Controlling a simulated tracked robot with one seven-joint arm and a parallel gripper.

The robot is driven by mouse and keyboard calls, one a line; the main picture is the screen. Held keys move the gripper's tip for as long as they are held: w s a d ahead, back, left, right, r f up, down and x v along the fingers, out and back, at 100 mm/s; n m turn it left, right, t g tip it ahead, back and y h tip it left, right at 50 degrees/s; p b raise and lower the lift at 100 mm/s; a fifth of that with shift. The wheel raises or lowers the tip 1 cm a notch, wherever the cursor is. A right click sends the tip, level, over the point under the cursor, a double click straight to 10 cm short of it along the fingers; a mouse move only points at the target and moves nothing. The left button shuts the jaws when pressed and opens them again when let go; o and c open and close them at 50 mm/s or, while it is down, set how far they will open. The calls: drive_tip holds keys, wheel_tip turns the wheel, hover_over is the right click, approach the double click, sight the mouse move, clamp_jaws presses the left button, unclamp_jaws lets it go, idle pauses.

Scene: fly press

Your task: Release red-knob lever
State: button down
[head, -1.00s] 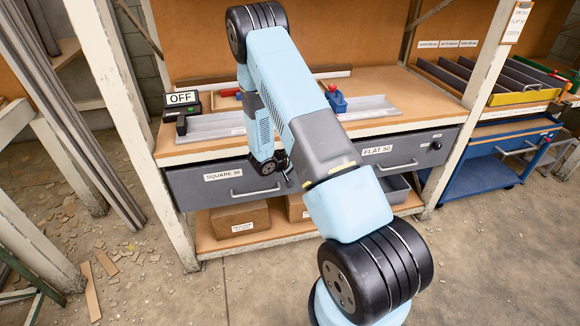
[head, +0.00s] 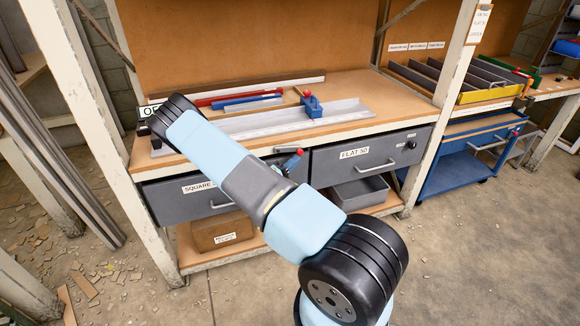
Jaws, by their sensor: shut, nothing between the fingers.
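A small red-knobbed lever on a blue block (head: 312,106) shows at the middle of the bench, on the pale metal channel (head: 345,112). A second red-tipped piece (head: 296,158), with a dark bluish stem, shows at the bench front by the right end of the SQUARE 30 drawer; my arm covers its lower part, so its mounting is unclear. My arm stretches from the lower right to the upper left, over the left drawer and the channel's left end. My gripper is hidden behind the arm, so its distance from either red piece does not show.
The OFF box (head: 148,112) is mostly hidden behind my arm. Red and blue bars (head: 248,100) lie at the back of the bench. The FLAT 50 drawer (head: 370,158) is shut. A blue trolley (head: 470,155) stands at the right. A white post (head: 440,105) rises beside the bench.

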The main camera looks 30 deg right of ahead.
drive_tip(key=shift+d+r+n+t+h, duration=0.3)
drive_tip(key=shift+r+n+t+h, duration=0.25)
drive_tip(key=shift+h, duration=0.25)
drive_tip(key=shift+f, duration=0.1)
drive_tip(key=d+f+v, duration=0.1)
drive_tip(key=f+v, duration=0.1)
drive_tip(key=v, duration=1)
drive_tip(key=shift+w+a+f, duration=0.2)
drive_tip(key=shift+w+f, duration=0.05)
drive_tip(key=shift+f, duration=0.05)
